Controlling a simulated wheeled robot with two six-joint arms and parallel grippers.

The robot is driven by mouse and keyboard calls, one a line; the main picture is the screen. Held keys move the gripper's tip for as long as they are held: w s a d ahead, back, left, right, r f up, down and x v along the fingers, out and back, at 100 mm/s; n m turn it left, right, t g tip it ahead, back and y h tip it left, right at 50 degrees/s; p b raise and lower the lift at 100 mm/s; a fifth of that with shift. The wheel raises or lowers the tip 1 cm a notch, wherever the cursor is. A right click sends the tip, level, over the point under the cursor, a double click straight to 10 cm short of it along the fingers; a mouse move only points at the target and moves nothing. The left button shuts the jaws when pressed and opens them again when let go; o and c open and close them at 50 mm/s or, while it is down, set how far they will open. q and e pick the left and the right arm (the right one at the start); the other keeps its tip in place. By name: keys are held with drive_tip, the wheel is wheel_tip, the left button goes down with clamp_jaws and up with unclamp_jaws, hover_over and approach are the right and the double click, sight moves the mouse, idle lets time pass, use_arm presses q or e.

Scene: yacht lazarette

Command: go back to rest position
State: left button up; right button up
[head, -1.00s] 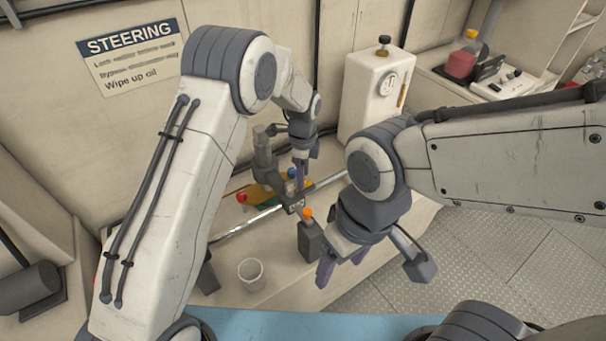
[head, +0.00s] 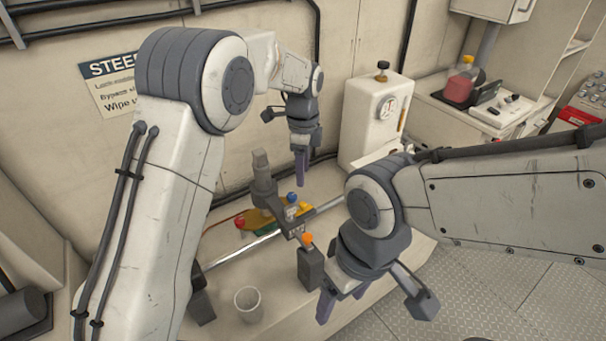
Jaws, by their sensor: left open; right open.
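My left gripper (head: 301,168) is the higher one. It points down and hangs above the back of the bench, right of the grey upright fitting (head: 262,180), holding nothing that I can see. My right gripper (head: 340,300) points down near the front edge of the bench, right of the dark grey block (head: 310,268), and looks empty. Its fingers are partly hidden by its own body. The fitting has a red knob (head: 240,222), a blue knob (head: 292,197) and an orange knob (head: 308,238) around it, and a shiny rod (head: 262,243) runs past it.
A white cup (head: 248,304) stands on the bench at front left. A white tank (head: 372,115) stands at the back. A bottle of red fluid (head: 459,86) is on the right counter. The metal floor (head: 490,290) at right is clear.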

use_arm(q)
drive_tip(key=s+d+r+n, duration=0.1)
drive_tip(key=s+r+n, duration=0.2)
drive_tip(key=s, duration=0.4)
drive_tip(key=s+d+r+n, duration=0.1)
drive_tip(key=s+r+n, duration=0.1)
drive_tip(key=s, duration=0.5)
drive_tip(key=s+a+n, duration=0.2)
drive_tip(key=s+n, duration=0.2)
drive_tip(key=s, duration=0.5)
drive_tip(key=s+a+f+n+h, duration=0.1)
drive_tip(key=s+a+n, duration=0.1)
drive_tip(key=s, duration=0.8)
drive_tip(key=shift+a+f+n, duration=0.2)
drive_tip(key=shift+f+n, duration=0.1)
drive_tip(key=shift+n, duration=0.6)
